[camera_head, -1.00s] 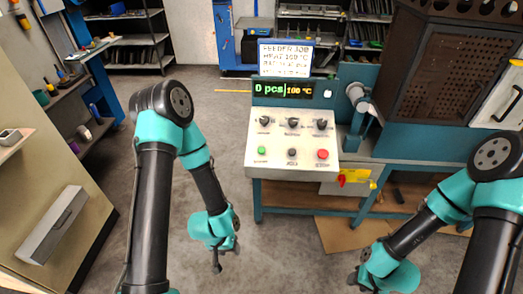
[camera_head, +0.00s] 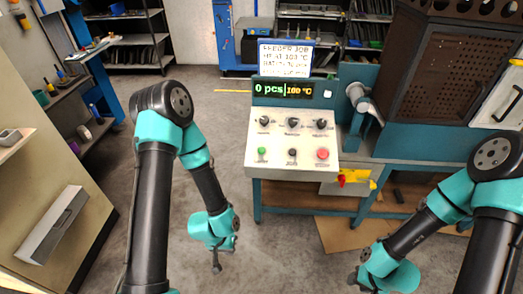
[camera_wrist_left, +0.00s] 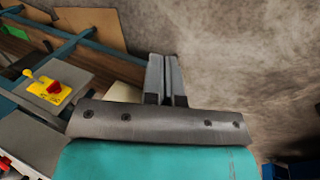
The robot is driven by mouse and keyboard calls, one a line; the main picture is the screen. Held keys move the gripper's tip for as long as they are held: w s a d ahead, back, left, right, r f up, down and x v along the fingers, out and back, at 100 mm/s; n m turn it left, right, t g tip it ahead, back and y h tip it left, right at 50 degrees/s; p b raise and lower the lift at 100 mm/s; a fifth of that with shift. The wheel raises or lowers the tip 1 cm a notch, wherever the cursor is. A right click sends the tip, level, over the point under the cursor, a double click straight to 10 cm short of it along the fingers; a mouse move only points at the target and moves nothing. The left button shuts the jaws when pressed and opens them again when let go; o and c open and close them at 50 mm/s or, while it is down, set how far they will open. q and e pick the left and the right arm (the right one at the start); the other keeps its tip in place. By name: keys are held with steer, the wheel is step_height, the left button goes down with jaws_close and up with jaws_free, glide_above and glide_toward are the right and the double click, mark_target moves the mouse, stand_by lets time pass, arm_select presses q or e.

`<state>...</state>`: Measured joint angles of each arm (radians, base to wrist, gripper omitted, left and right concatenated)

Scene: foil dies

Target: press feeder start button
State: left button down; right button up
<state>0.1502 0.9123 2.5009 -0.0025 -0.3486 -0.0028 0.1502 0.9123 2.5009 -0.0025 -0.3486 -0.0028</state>
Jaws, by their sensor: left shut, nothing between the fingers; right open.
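The control panel (camera_head: 275,147) stands at the centre of the head view. A green button (camera_head: 262,151) sits at its lower left, with a black button (camera_head: 292,153) and a red button (camera_head: 323,154) to its right. Three dark knobs line the row above. The display (camera_head: 284,90) reads 0 pcs and 100 °C. My left gripper (camera_head: 216,268) hangs below and left of the panel, apart from it; in the left wrist view its fingers (camera_wrist_left: 166,80) are shut and empty. My right gripper (camera_head: 355,281) is low at the right, its fingers only partly visible.
A yellow plate with a red switch (camera_wrist_left: 54,88) is on the bench front, left in the wrist view. A brown machine cabinet (camera_head: 440,65) stands at the right. A beige cabinet (camera_head: 50,195) is at the left. Grey floor lies clear around the left gripper.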

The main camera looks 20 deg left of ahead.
stand_by(0.8)
arm_select(q)
step_height(320, 180, up, 32)
steer(key=f+n+t+h, duration=0.1)
steer(key=n+t+h, duration=0.2)
steer(key=n+t, duration=0.9)
glide_above(262, 151)
steer(key=s, duration=0.4)
steer(key=n+g, duration=0.3)
steer(key=shift+d+r, duration=0.25)
steer(key=shift+d, duration=0.05)
steer(key=shift+f, duration=0.1)
steer(key=shift+w+a+f, duration=0.1)
steer(key=shift+w+f, duration=0.35)
steer(key=shift+f, duration=0.95)
steer(key=shift+w+a+f, duration=0.1)
steer(key=shift+w+f, duration=0.35)
steer(key=shift+f, duration=0.9)
steer(key=shift+w+a+f, duration=0.1)
steer(key=shift+w+f, duration=0.35)
steer(key=shift+f, duration=0.95)
steer(key=shift+f, duration=0.1)
steer(key=shift+w+f, duration=0.15)
steer(key=shift+f, duration=0.15)
